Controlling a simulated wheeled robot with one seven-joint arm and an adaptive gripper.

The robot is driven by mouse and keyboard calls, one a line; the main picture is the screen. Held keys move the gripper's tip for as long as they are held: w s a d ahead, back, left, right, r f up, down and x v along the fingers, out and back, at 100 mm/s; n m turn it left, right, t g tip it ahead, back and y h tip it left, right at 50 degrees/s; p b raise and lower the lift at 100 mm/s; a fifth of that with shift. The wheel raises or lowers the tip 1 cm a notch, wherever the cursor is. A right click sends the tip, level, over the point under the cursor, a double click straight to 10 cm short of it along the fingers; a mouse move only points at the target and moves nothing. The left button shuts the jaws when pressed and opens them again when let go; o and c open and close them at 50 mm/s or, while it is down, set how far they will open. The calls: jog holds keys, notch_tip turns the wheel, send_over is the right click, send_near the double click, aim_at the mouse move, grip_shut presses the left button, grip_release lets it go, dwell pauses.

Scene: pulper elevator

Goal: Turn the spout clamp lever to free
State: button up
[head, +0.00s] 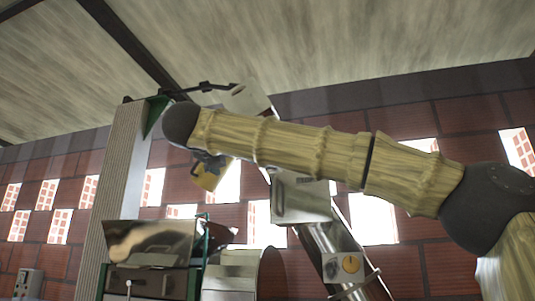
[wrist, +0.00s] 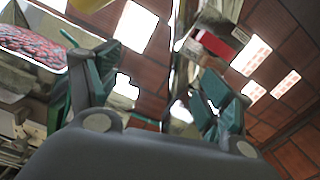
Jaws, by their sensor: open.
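My gripper (wrist: 158,98) shows in the wrist view with its two teal-and-grey fingers spread wide and nothing between them. In the head view my arm crosses in front of the spout and hides part of it; I cannot make out the fingertips there. The metal spout pipe (head: 340,250) slants down to the right below a pale box (head: 300,198). A dark bar (head: 205,88) reaches toward an upper pale box (head: 247,98). I cannot tell which part is the clamp lever, or its position.
A tall pale elevator column (head: 118,190) stands left, beside a metal hopper (head: 150,245) and other machine housings. Red fruit (wrist: 32,45) lies in a container at the wrist view's left. A red patch (wrist: 222,38) shows on a part beyond the right finger. A brick wall with openings stands behind.

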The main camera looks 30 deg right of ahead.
jog(key=s+d+r+m, duration=0.3)
jog(key=s+r, duration=0.3)
jog(key=s, duration=0.1)
jog(key=p+x, duration=0.5)
jog(key=x, duration=0.5)
jog(key=shift+w+d+g, duration=0.2)
jog(key=shift+d+g, duration=0.1)
jog(key=shift+d, duration=0.05)
jog(key=shift+f, duration=0.1)
jog(key=c, duration=1)
